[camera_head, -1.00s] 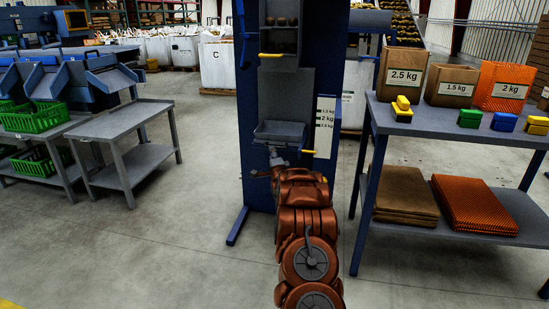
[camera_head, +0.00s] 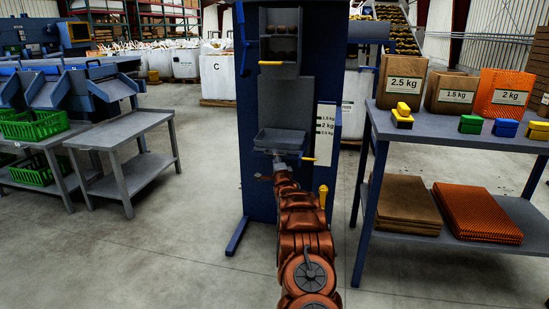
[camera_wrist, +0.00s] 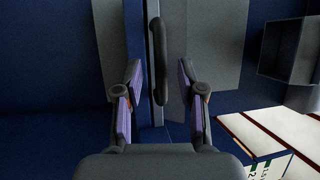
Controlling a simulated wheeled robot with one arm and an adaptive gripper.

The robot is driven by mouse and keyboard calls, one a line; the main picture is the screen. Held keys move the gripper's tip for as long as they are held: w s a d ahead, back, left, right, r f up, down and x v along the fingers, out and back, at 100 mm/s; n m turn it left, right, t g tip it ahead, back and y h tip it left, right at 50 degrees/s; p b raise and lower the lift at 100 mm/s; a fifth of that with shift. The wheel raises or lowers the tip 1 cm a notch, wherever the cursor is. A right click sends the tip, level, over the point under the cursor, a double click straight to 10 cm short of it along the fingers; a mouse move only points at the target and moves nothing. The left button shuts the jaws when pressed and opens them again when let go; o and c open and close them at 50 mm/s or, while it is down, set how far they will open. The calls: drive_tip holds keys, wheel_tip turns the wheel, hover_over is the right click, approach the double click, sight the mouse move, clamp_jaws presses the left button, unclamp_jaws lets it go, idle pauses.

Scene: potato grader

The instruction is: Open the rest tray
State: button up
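A blue machine column (camera_head: 258,195) stands ahead with a shallow grey tray (camera_head: 280,138) on its front. I cannot tell for sure which part is the rest tray. My gripper (camera_head: 279,165) is just below the shallow tray in the head view, small and partly hidden by my arm. In the wrist view, my gripper (camera_wrist: 160,84) is open. A dark bar-shaped handle (camera_wrist: 157,50) stands between its two fingers, with a visible gap to each side. Grey panels (camera_wrist: 215,50) lie behind the handle. Contact at depth cannot be told.
Yellow handles sit above (camera_head: 271,63) and right of my gripper (camera_head: 308,158), with another upright yellow one (camera_head: 323,190) lower. A weight label (camera_head: 325,122) is on the column. A shelf table (camera_head: 440,130) with bags stands right; a grey table (camera_head: 118,132) stands left.

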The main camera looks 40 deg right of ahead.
drive_tip(key=shift+b+x, duration=0.35)
drive_tip(key=shift+x, duration=1.1)
drive_tip(key=shift+c, duration=0.2)
clamp_jaws()
